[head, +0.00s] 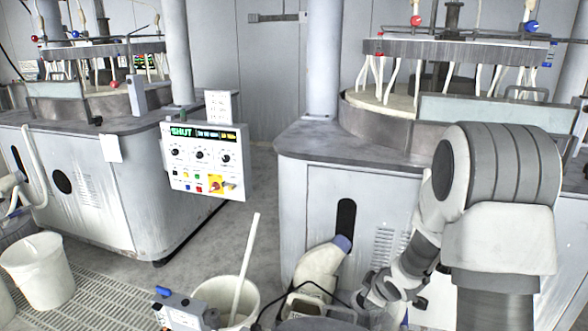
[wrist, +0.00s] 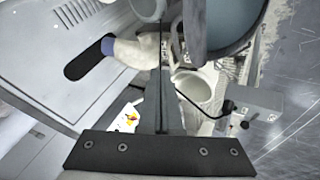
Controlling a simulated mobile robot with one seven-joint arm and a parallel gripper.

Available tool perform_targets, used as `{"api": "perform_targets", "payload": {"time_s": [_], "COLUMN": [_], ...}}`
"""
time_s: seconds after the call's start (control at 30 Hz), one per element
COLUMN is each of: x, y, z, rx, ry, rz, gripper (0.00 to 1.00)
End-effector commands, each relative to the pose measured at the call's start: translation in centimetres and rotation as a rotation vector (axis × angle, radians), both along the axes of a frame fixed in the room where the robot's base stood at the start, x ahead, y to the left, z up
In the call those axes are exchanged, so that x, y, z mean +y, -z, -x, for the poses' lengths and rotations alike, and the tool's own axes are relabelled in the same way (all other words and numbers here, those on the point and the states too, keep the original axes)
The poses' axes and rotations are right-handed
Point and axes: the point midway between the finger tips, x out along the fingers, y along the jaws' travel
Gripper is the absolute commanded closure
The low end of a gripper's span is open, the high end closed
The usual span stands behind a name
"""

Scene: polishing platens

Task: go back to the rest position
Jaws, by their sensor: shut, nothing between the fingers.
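My gripper (wrist: 168,105) shows in the wrist view as a dark plate with narrow dark fingers close together, nothing held between them. In the head view my arm stands at the right and bends down to the lower middle. The fingers cannot be made out clearly there. In the wrist view they point toward the side of a grey machine cabinet and a pale pipe.
A grey polishing machine (head: 310,225) stands close behind my arm, another (head: 100,215) at left. A control panel (head: 203,160) reads SHUT. A white bucket (head: 38,270) is at lower left; another bucket (head: 212,292) holds a pale stick.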

Motion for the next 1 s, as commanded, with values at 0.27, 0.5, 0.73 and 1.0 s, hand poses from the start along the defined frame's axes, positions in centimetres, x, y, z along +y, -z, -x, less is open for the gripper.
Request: {"api": "perform_targets", "payload": {"time_s": [0.27,0.5,0.73,1.0], "x": [-1.3,-1.2,0.2,3.0], "y": [-10.0,-16.5,-20.9,-23.7], "z": [3.1,8.2,14.5,22.5], "rx": [-0.009,0.002,0.032,0.099], "ry": [0.259,0.467,0.635,0.775], "rz": [0.003,-0.063,-0.172,-0.331], "gripper": [1.00,1.00,1.00,1.00]}}
